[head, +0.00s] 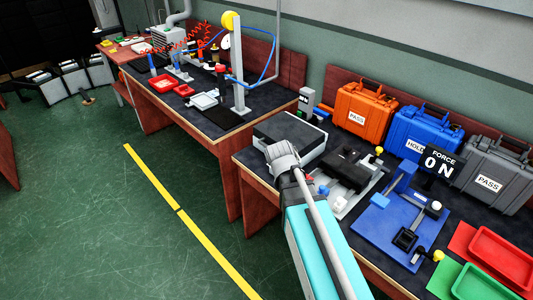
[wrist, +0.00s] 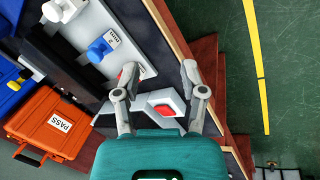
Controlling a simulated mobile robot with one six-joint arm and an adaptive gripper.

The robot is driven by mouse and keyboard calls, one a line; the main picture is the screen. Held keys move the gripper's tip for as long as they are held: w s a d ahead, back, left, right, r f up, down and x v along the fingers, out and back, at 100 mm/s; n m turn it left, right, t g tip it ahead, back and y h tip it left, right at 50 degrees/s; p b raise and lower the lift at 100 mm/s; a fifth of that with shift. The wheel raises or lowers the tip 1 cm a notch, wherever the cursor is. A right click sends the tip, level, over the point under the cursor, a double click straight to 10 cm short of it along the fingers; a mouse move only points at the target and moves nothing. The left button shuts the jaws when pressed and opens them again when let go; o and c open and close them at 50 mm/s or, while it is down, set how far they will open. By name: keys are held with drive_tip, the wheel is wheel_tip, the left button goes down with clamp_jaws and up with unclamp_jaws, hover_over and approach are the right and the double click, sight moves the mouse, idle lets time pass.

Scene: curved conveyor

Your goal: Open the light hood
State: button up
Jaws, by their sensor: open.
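A black hood-like device (head: 350,170) sits on a pale plate on the right-hand bench in the head view. I cannot tell for certain that it is the light hood. My gripper (wrist: 160,70) is open and empty. The red knob is beside its left finger. A white block with a red mark (wrist: 163,105) shows between the fingers.
A grey box (head: 290,138) stands left of the black device. Orange (head: 364,105), blue (head: 417,128) and grey (head: 490,165) cases line the back. A blue fixture (head: 385,230) and red (head: 500,255) and green (head: 472,285) trays lie to the right. Green floor is clear at left.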

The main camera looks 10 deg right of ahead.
drive_tip(key=w+a+f+n+t+h+b, duration=0.25)
drive_tip(key=w+b, duration=0.25)
drive_tip(key=w, duration=0.3)
drive_tip(key=n+t+h+b, duration=0.4)
drive_tip(key=t+h+b, duration=0.25)
drive_tip(key=b, duration=0.35)
approach(266, 147)
drive_tip(key=a, duration=0.1)
drive_tip(key=s+a, duration=0.1)
drive_tip(key=a, duration=0.1)
drive_tip(key=shift+s+r+m+g, duration=0.25)
drive_tip(key=shift+r+g, duration=0.05)
drive_tip(key=shift+r, duration=0.05)
drive_tip(key=shift+d, duration=0.1)
drive_tip(key=b+x, duration=0.2)
drive_tip(key=x, duration=1.1)
drive_tip(key=shift+w+d, duration=0.2)
drive_tip(key=shift+d, duration=0.15)
clamp_jaws()
